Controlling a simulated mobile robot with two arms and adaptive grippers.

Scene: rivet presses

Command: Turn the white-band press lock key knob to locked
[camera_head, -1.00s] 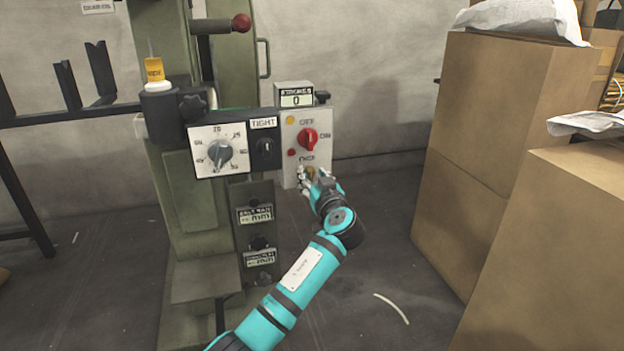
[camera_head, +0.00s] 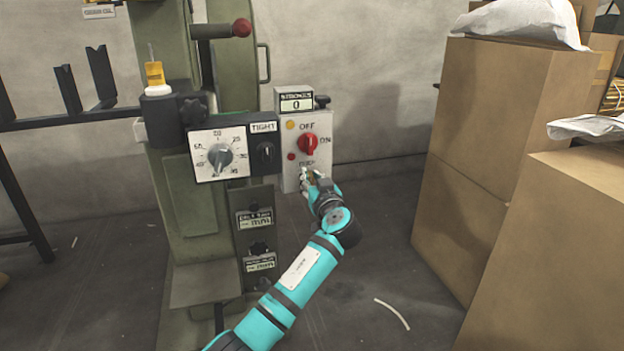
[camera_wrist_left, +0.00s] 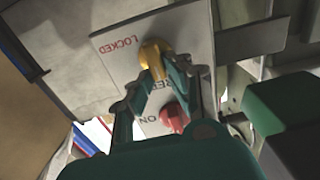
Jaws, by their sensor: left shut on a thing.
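The gold lock key knob (camera_wrist_left: 155,54) sits on the pale panel of the green press. In the left wrist view, red LOCKED lettering (camera_wrist_left: 119,45) is to its left, and other lettering below it is partly covered by my fingers. My left gripper (camera_wrist_left: 158,70) is shut on the knob, one finger on each side. In the head view, my left gripper (camera_head: 309,179) is at the bottom of the switch panel (camera_head: 289,151) and hides most of the knob. The knob's exact pointing direction is hard to tell. My right gripper is not in view.
Above the knob is a red rotary switch (camera_head: 308,144), with a stroke counter (camera_head: 296,101) on top of the panel. A dial box (camera_head: 219,153) is left of it.

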